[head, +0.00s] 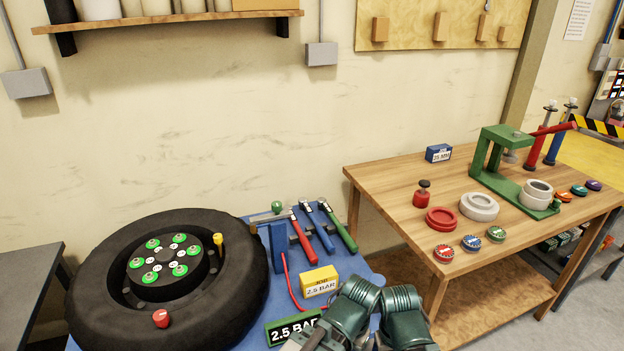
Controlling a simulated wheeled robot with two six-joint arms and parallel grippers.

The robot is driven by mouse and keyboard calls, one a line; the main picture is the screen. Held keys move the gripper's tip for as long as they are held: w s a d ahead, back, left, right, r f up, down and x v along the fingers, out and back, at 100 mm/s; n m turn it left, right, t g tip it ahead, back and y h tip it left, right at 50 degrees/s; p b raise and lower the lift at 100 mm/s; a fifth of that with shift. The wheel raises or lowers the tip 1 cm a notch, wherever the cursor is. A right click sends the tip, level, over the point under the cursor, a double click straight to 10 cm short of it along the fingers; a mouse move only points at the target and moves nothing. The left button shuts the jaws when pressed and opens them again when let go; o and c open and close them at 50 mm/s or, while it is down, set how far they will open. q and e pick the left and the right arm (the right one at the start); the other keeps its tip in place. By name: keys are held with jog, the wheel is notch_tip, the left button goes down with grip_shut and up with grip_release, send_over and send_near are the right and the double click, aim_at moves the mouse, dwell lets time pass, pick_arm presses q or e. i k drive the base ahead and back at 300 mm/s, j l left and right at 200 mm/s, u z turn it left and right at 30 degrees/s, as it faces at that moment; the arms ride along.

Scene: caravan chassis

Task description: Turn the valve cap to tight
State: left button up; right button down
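A black wheel (90,290) lies flat at the left end of the blue mat. Its hub (167,262) carries several nuts with bright green rings. A small yellow piece (218,240) stands up at the right side of the hub; I cannot tell if it is the valve cap. A red knob-like piece (160,318) sits at the near side of the tyre, apart from the hub. Two dark green ribbed parts of my arms show at the bottom centre, beside the mat's near edge. No gripper fingertips show, and nothing of mine touches the wheel.
Red, blue and green-handled tools (325,235) lie right of the wheel. A yellow box (319,282) and a green-framed 2.5 BAR display (293,327) stand nearer. A wooden bench (390,190) at right holds a green press (490,165) and several coloured caps. A grey table (28,285) is at left.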

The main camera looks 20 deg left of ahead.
aim_at(217, 237)
jog(key=u, duration=1.6)
jog(key=l, duration=0.4)
